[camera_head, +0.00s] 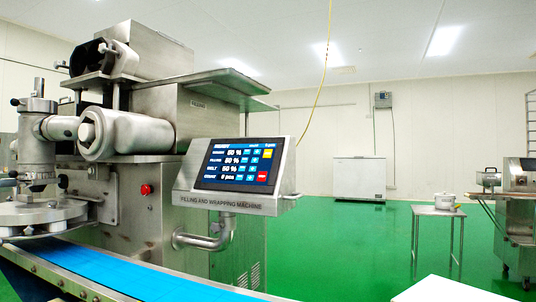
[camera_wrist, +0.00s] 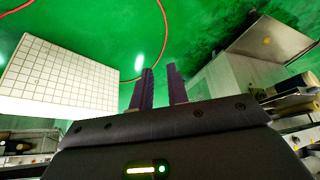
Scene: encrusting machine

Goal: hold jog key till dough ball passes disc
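The filling and wrapping machine stands at the left in the head view. Its control panel (camera_head: 236,165) has a lit touchscreen with rows of percentages, small blue keys, a yellow key (camera_head: 267,154) and a red key (camera_head: 262,177). The labels are too small for me to tell which is the jog key. A round metal disc (camera_head: 40,213) sits at the far left, above the blue belt (camera_head: 120,275). No dough ball is visible on the belt. My gripper (camera_wrist: 161,78) shows only in the wrist view, its two dark fingers apart with nothing between them, above green floor.
A red button (camera_head: 146,189) is on the machine's body. A small steel table (camera_head: 437,212) with a pot and a white chest freezer (camera_head: 360,178) stand farther back. A white gridded surface (camera_wrist: 62,77) lies left of my fingers. Open green floor lies between machine and table.

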